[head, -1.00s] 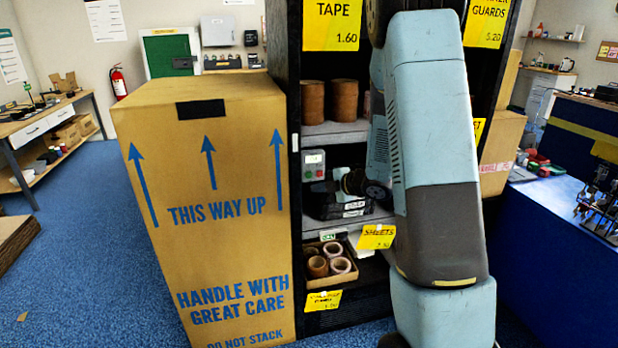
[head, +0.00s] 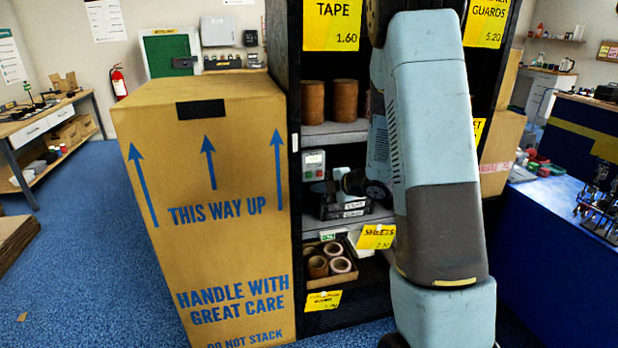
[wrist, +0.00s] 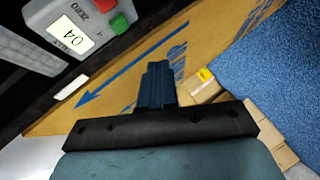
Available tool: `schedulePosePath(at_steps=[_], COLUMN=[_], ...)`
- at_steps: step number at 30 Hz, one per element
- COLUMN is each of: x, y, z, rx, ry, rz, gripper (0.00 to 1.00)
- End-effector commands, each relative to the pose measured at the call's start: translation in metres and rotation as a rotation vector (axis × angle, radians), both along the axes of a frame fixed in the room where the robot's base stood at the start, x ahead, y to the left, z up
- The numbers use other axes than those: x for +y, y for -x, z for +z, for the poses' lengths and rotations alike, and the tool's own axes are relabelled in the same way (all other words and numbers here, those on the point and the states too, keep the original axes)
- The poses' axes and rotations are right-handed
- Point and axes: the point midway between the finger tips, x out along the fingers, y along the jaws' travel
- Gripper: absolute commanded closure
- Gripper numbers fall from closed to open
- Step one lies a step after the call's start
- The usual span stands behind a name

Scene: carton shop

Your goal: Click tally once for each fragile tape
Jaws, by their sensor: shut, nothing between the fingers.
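The tally (head: 313,165), a light grey box with a display and a green and a red button, is mounted by the left post of the shelf unit. It also shows in the wrist view (wrist: 78,32), where its display seems to read 04. My gripper (wrist: 158,75) is shut and empty, below and to the right of the tally and apart from its buttons. In the head view my wrist is in front of the middle shelf. Brown tape rolls (head: 345,100) stand on the upper shelf, and several rolls (head: 318,267) sit in a low carton tray. I cannot read fragile markings on them.
A tall carton (head: 215,220) stands close against the shelf's left side. A dark device (head: 345,207) sits on the middle shelf, and a yellow label (head: 376,237) hangs below it. A blue counter (head: 555,250) is at right. Blue floor is open at left.

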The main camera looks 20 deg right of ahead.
Motion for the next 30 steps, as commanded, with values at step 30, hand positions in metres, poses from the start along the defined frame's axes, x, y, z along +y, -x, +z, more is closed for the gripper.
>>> schedulePosePath(at_steps=[30], x=[-0.061], y=[0.053], z=[0.157], rx=[0.197], ry=[-0.133], rz=[-0.794], gripper=[1.00])
